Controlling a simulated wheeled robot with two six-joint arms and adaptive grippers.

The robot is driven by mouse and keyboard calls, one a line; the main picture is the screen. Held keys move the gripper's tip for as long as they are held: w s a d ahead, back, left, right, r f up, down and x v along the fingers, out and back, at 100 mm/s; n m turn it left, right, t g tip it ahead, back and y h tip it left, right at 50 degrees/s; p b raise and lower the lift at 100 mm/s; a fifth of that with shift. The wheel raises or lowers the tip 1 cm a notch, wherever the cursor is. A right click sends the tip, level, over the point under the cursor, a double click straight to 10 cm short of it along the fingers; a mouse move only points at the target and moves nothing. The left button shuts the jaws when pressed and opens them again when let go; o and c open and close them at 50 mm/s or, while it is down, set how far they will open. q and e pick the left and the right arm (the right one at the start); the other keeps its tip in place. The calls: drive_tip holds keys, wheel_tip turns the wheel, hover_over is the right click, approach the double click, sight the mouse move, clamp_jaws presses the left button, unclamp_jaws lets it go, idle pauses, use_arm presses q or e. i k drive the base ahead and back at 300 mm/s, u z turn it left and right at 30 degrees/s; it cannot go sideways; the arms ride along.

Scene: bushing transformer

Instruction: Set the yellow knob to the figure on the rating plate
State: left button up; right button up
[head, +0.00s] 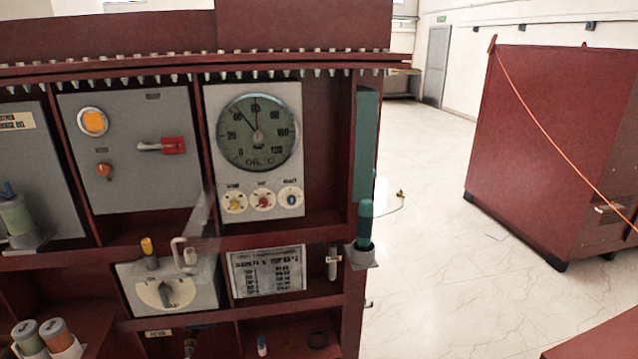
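The yellow knob (236,201) is the leftmost of three small knobs below the round oil temperature dial (258,133), on a light grey panel. A red knob (264,200) and a blue-marked knob (290,198) sit to its right. Their small labels are too blurred to read surely. The dial is marked in °C up to 120; one pointer leans to the upper left and another stands near vertical. The rating plate (266,272) is a light plate with dark rows of text below that panel; its figures are too small to read. Neither gripper is in view.
A selector box (168,290) sits left of the plate. A green-handled tool (365,222) stands in a holder at right. Open floor separates a red cabinet (560,150).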

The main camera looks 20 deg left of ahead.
sight(234, 205)
drive_tip(key=z, duration=1.3)
drive_tip(key=k, duration=1.4)
drive_tip(key=u, duration=1.75)
drive_tip(key=i, duration=0.5)
drive_tip(key=z, duration=0.05)
